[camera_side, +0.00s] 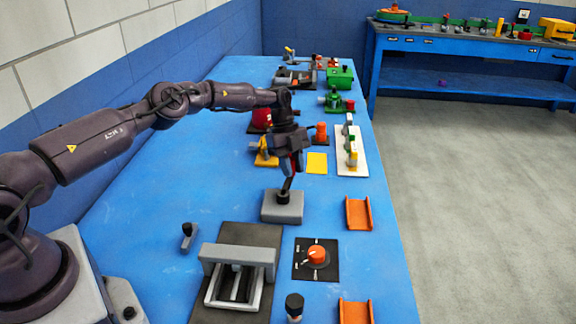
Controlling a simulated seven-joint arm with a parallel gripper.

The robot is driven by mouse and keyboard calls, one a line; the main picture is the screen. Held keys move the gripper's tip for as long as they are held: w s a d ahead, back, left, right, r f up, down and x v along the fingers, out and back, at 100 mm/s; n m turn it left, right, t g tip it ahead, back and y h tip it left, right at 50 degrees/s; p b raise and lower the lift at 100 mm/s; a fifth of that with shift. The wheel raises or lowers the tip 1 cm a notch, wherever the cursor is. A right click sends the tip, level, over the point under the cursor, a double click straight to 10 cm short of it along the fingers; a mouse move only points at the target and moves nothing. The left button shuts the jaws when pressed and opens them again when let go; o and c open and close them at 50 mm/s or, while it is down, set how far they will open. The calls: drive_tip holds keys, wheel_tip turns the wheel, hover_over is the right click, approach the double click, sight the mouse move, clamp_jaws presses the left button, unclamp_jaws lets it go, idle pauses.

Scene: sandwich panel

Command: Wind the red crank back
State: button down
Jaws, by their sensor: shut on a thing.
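A grey block (283,210) stands on the blue table with a dark round hub on top. A dark arm rises at a slant from the hub towards my gripper (292,168). A small red part (298,165) shows at the fingers and looks like the red crank's handle. My gripper points down above the block and is shut on the crank. The fingertips and most of the handle are hidden or too small to make out, so the crank's exact angle cannot be told.
An orange-red knob on a black plate (302,273) and a grey-framed fixture (237,256) lie nearer. Orange channels (358,213) line the right edge. A white panel (346,168), a yellow square (317,163) and green items (341,78) lie farther back.

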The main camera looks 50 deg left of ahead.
drive_tip(key=shift+w+d+m, duration=0.1)
drive_tip(key=shift+d+m, duration=0.05)
drive_tip(key=shift+m, duration=0.15)
drive_tip(key=c, duration=0.9)
unclamp_jaws()
drive_tip(key=shift+c, duration=0.2)
drive_tip(key=shift+a+r, duration=0.2)
drive_tip(key=shift+r, duration=0.3)
drive_tip(key=r, duration=0.3)
drive_tip(key=a+r, duration=0.1)
drive_tip(key=r, duration=0.6)
drive_tip(key=shift+w+a+r, duration=0.2)
drive_tip(key=shift+r, duration=0.15)
